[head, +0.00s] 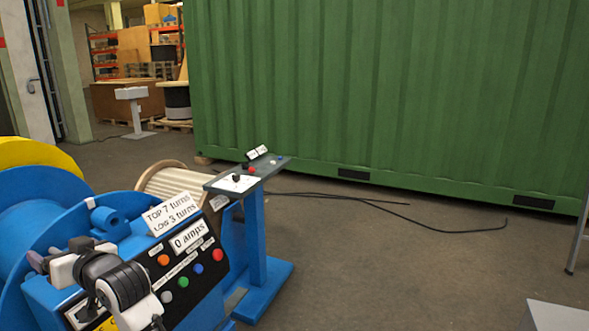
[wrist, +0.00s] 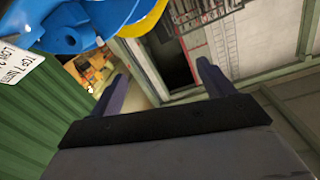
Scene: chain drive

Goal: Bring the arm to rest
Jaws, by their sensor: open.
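My arm (head: 115,285) shows at the lower left of the head view, folded in front of the blue machine's control panel (head: 185,265). In the wrist view my gripper (wrist: 162,68) has its two dark fingers spread wide apart, with nothing between them. In the head view its dark fingers show only small at the left of the arm. No held object shows.
The blue machine (head: 265,235) carries a sign reading TOP 7 turns, LOW 3 turns, a 0 amps display and several coloured buttons. A small control desk (head: 262,172) stands beside it. A green container (head: 400,80) fills the back. Black cables (head: 390,205) cross otherwise open floor.

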